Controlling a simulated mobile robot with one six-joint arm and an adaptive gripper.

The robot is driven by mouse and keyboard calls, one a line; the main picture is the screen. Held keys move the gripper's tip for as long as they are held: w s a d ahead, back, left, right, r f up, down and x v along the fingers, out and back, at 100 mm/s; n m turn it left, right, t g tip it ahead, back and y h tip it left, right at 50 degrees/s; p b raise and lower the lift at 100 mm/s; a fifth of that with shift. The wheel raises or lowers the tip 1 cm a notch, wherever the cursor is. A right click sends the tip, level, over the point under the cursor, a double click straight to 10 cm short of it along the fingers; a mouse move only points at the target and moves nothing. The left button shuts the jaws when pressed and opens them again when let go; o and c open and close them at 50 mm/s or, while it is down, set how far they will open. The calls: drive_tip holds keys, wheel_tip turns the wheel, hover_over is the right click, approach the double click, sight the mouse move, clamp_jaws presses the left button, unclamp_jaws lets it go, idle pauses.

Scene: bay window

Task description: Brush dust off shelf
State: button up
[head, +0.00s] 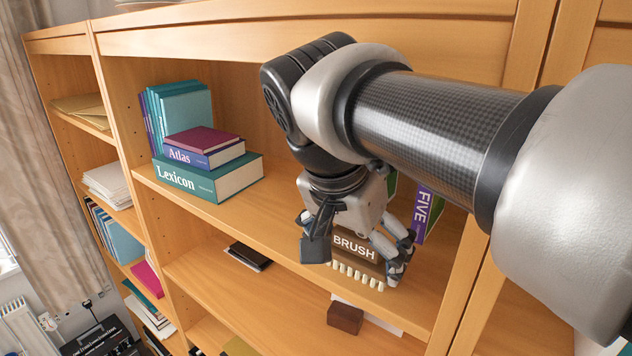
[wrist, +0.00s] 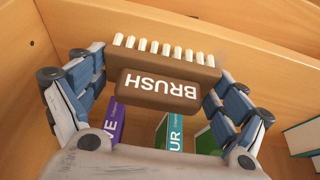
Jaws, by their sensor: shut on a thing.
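My gripper (head: 350,240) is shut on a brown brush (head: 355,248) marked "BRUSH", with a finger at each end of it. In the head view its row of pale bristles points down towards the wooden shelf (head: 270,222), near the right end. I cannot tell whether the bristles touch the board. The wrist view shows the brush (wrist: 160,88) upside down between the fingers, with the bristles along its far side. I cannot clearly make out dust on the shelf; the arm and gripper hide part of it.
An "Atlas" book (head: 205,155) lies on a "Lexicon" book (head: 205,180), beside upright teal books (head: 185,110), at the shelf's left. A purple "FIVE" book (head: 424,212) stands just right of my gripper. The shelf's middle is clear. Dark items (head: 248,257) lie one shelf below.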

drive_tip(key=shift+s+d+f, duration=0.15)
